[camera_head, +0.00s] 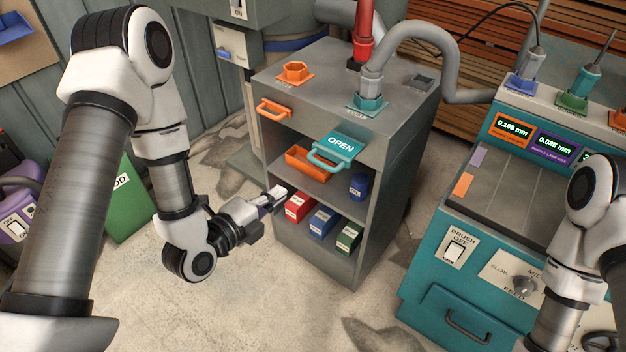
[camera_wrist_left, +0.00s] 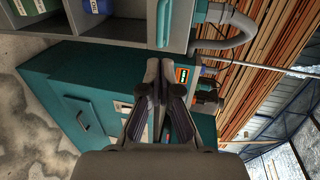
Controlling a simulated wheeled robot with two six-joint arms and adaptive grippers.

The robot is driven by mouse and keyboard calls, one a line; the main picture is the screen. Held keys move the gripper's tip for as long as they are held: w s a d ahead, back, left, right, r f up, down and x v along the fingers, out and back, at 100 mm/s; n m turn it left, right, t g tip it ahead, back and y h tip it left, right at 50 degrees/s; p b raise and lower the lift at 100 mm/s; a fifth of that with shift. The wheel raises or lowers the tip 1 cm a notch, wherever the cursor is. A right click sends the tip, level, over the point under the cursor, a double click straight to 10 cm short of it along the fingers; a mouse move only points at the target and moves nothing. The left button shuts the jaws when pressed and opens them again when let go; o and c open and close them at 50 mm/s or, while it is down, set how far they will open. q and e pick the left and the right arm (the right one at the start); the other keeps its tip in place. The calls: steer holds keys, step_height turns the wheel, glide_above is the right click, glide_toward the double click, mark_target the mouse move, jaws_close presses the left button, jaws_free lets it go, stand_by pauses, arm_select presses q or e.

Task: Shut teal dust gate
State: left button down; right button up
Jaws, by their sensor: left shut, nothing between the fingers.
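The teal dust gate (camera_head: 337,148) is a flat plate with a teal loop handle, pulled out of the front of the grey cabinet (camera_head: 389,140). Its face reads "OPEN". In the left wrist view, a teal handle (camera_wrist_left: 163,24) shows at the top, beyond the fingertips. My left gripper (camera_head: 279,193) is shut and empty, in front of the cabinet, lower and to the left of the gate. Its closed fingers also show in the left wrist view (camera_wrist_left: 160,70). I cannot tell whether the fingertips are clear of the shelf. My right gripper is out of view.
The cabinet shelves hold an orange tray (camera_head: 308,164) and red (camera_head: 300,207), blue (camera_head: 323,222) and green (camera_head: 349,237) boxes. An orange handle (camera_head: 273,109) sits up left of the gate. A teal machine (camera_head: 425,275) stands at right. The floor in front is clear.

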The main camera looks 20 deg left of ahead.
arm_select(q)
steer(key=w+f+b, duration=0.1)
steer(key=b, duration=0.3)
glide_toward(335, 152)
steer(key=w+f, duration=0.2)
steer(key=shift+w+a+f, duration=0.15)
steer(key=shift+f, duration=0.2)
